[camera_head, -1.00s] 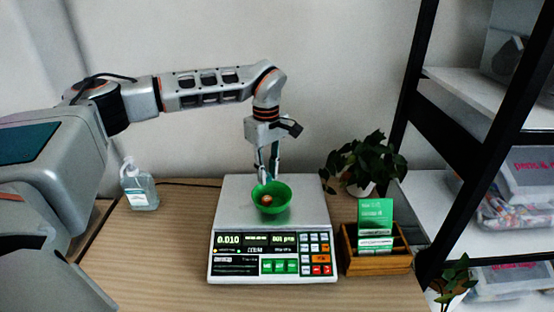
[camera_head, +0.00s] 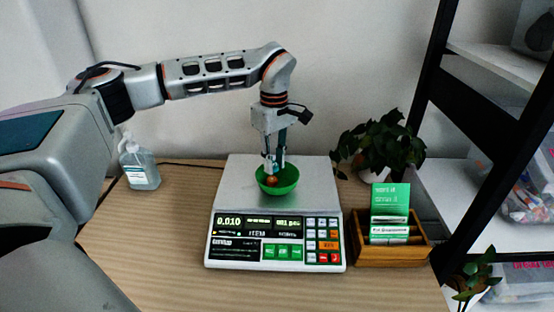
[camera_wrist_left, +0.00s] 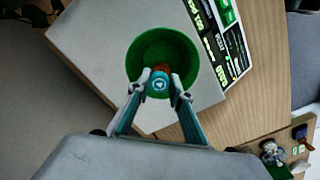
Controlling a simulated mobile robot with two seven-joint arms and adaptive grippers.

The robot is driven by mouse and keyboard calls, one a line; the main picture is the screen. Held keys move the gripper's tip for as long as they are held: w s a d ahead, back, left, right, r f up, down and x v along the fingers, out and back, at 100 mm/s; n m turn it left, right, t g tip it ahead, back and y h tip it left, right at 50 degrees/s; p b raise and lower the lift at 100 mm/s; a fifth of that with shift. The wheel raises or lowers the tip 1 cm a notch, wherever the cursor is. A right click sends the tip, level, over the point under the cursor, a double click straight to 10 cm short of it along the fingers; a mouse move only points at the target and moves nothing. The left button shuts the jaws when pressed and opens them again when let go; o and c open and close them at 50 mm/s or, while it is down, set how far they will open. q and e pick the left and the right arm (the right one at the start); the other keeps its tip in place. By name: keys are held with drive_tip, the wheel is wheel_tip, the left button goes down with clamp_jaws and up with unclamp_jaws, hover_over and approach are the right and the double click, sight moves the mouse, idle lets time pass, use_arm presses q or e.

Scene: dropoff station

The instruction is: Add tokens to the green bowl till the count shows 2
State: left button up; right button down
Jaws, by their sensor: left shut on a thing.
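The green bowl (camera_head: 289,186) stands on the steel plate of a counting scale (camera_head: 240,185). An orange-brown token (camera_head: 271,181) lies in the bowl, and part of it shows in the left wrist view (camera_wrist_left: 161,69). The scale display (camera_head: 260,224) appears to read 0.010 and 001 pcs. My left gripper (camera_head: 273,171) points down at the bowl. In the left wrist view its fingertips (camera_wrist_left: 159,80) are shut on a blue round token (camera_wrist_left: 159,86) with a pale mark, over the bowl. The fingers hide this token in the head view. My right gripper is not in view.
A wooden box (camera_head: 390,251) with green and white cards stands right of the scale, with a potted plant (camera_head: 377,146) behind it. A sanitizer bottle (camera_head: 140,168) stands at the back left. A black-framed shelf (camera_head: 450,120) rises at the right. The table left of the scale is clear.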

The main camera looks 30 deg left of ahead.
sight(274, 165)
use_arm(q)
drive_tip(key=o, duration=0.8)
wheel_tip(274, 165, up, 12)
drive_tip(key=shift+f, duration=0.1)
idle(0.3)
idle(0.4)
